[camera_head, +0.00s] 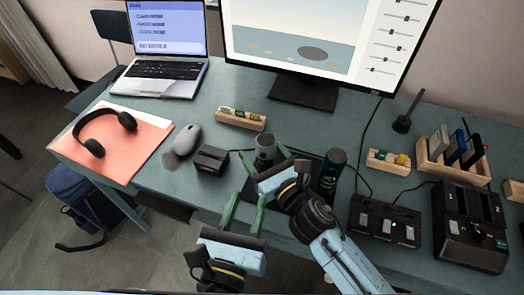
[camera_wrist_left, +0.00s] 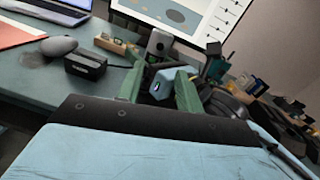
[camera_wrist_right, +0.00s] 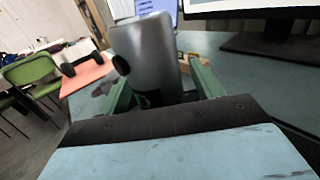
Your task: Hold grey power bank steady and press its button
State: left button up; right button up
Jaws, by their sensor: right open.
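The grey power bank (camera_head: 265,147) stands upright near the table's front edge. It looms large in the right wrist view (camera_wrist_right: 148,45), with a round black spot on its left side. My right gripper (camera_head: 266,156) is open, its green fingers on either side of the power bank's lower part. Whether a finger touches it I cannot tell. My left gripper (camera_head: 248,200) is open and empty, in front of the right one. In the left wrist view the power bank (camera_wrist_left: 160,43) shows beyond the left fingers, its lower part hidden by my right gripper.
A dark can (camera_head: 332,172) stands close right of the power bank. A black box (camera_head: 210,160), a grey mouse (camera_head: 187,139) and a wooden holder (camera_head: 241,119) lie to the left. A black dock (camera_head: 385,221) is to the right. The monitor stand (camera_head: 303,92) is behind.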

pick_arm(q)
jog(key=shift+c, duration=0.2)
pick_arm(e)
jog(key=c, duration=1.3)
pick_arm(q)
grip_shut()
pick_arm(e)
jog(key=shift+c, duration=0.2)
dwell(0.6)
